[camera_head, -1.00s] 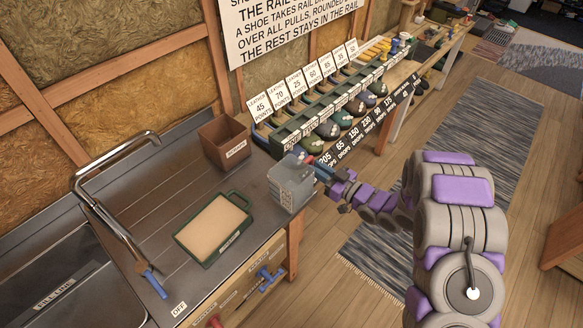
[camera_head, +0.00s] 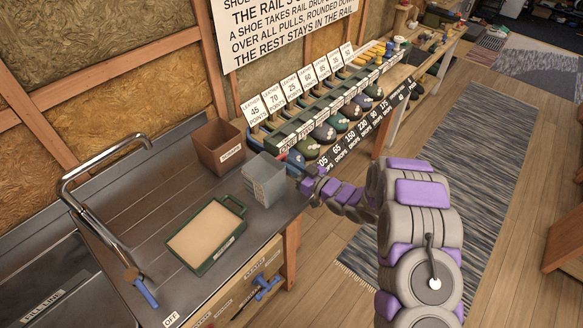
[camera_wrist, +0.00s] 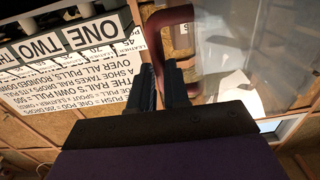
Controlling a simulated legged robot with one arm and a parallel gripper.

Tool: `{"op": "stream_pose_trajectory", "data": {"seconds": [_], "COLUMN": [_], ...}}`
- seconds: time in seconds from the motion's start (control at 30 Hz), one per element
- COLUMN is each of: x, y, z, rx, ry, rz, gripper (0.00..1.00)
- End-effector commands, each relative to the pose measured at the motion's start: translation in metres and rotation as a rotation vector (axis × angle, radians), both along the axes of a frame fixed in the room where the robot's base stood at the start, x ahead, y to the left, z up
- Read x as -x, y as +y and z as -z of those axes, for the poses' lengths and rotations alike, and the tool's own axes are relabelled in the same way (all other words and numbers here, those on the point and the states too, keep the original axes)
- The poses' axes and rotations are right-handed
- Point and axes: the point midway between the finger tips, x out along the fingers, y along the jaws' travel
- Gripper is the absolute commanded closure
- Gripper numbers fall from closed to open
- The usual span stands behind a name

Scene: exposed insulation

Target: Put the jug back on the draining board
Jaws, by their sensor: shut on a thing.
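The jug (camera_head: 265,180) is a translucent grey, square-sided vessel, upright at the right end of the steel draining board (camera_head: 150,190). Whether its base touches the board cannot be told. My gripper (camera_head: 303,182) is at the jug's right side, shut on its handle. In the wrist view the dark red handle (camera_wrist: 164,22) is at the fingertips of my gripper (camera_wrist: 164,78), and the clear jug wall (camera_wrist: 235,50) fills the upper right.
A brown box (camera_head: 217,147) stands behind the jug, and a green-rimmed tray (camera_head: 207,235) lies in front-left of it. A curved tap (camera_head: 75,185) is over the sink at left. A rack of shoes (camera_head: 320,120) stands behind my arm.

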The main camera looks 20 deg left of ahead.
Motion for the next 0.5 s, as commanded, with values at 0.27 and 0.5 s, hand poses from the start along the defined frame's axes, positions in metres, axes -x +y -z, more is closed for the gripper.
{"op": "stream_pose_trajectory", "data": {"seconds": [0.27, 0.5], "x": [-0.0001, 0.0001], "y": [-0.0001, 0.0001], "z": [0.0004, 0.0006], "rx": [0.000, 0.001], "ry": [0.000, 0.001], "rz": [0.000, 0.000], "gripper": [0.78, 0.59]}}
